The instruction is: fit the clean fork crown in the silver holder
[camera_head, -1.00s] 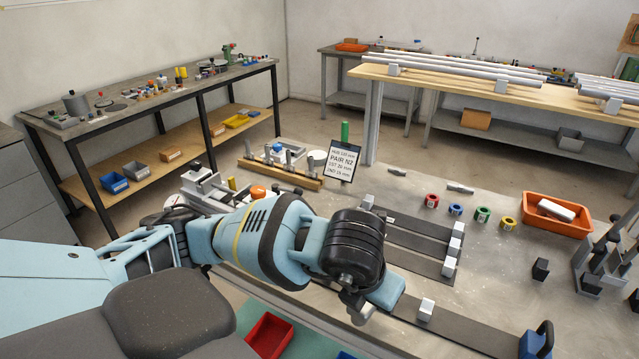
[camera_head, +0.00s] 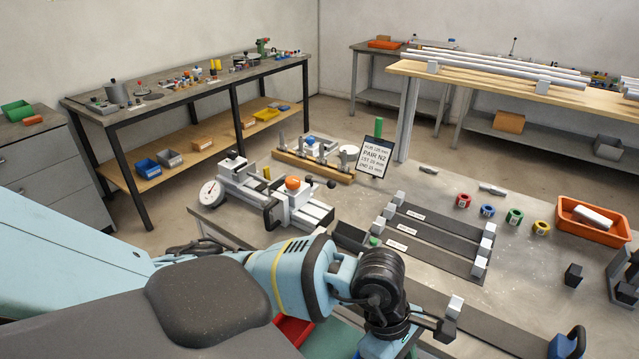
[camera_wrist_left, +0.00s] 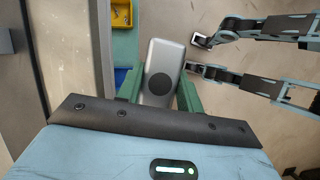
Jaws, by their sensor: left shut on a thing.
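My left gripper (camera_wrist_left: 160,92) is shut on a silver piece (camera_wrist_left: 159,62) with rounded corners and a dark round spot. It sits between two green fingers in the left wrist view. I cannot tell from its surface whether it is the clean fork crown. In the head view my left wrist (camera_head: 382,285) hangs over the bench's front, and its gripper and load are hidden. A silver fixture (camera_head: 313,212) with an orange knob (camera_head: 292,183) stands mid-bench; whether it is the silver holder is unclear. My right gripper cannot be made out.
A dial gauge (camera_head: 210,193) stands left of the fixture. Dark rails (camera_head: 440,240) with silver end blocks lie at centre right. Several coloured rings, one red (camera_head: 463,201), lie behind them, with an orange tray (camera_head: 565,230) at right. A yellow bin (camera_wrist_left: 121,14) shows in the wrist view.

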